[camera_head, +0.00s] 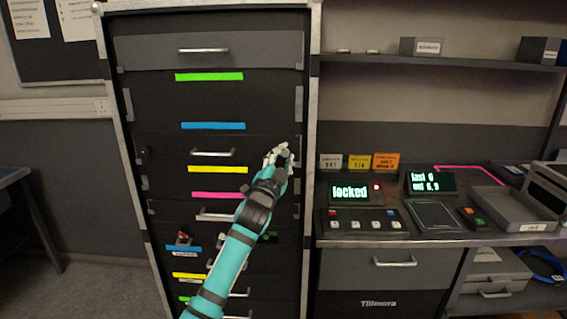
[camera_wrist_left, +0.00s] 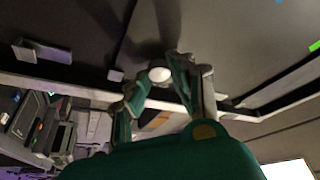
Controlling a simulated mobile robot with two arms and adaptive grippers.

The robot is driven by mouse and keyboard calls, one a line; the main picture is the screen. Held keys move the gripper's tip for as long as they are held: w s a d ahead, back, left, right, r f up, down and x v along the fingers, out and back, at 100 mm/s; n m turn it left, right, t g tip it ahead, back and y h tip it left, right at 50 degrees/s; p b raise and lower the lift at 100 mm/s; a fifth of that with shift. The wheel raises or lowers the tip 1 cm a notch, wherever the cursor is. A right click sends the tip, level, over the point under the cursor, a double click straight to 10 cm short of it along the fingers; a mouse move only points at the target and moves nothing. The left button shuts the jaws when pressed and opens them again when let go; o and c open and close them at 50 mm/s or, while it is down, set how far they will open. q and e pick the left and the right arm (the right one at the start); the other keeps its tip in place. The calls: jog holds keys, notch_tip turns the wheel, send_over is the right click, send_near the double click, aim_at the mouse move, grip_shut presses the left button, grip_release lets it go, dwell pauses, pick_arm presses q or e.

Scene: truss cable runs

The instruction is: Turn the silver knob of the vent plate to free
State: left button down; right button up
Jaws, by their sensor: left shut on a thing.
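My left gripper (camera_head: 281,156) reaches up to the right side of a dark panel, which I take for the vent plate (camera_head: 170,143), in the tall black rack. In the left wrist view the gripper's two fingers (camera_wrist_left: 160,82) are closed around a small round silver knob (camera_wrist_left: 159,74). The fingers hide the knob in the head view, and its turn angle cannot be told. A small dark knob (camera_head: 145,152) sits at the panel's left end. My right gripper is not in view.
The rack (camera_head: 313,150) has handled drawers (camera_head: 203,50) and coloured strips. On the right, a bench holds a display reading "locked" (camera_head: 350,191) with a red light, a second display (camera_head: 432,182), a button panel (camera_head: 362,221) and a grey tray (camera_head: 510,205). A shelf (camera_head: 440,62) hangs above.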

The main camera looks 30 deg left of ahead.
pick_arm(q)
jog(key=shift+f, duration=0.15)
dwell(0.3)
jog(key=c, duration=1.1)
grip_release()
jog(key=shift+c, duration=0.2)
jog(key=v, duration=1.2)
jog(key=shift+w+f, duration=0.1)
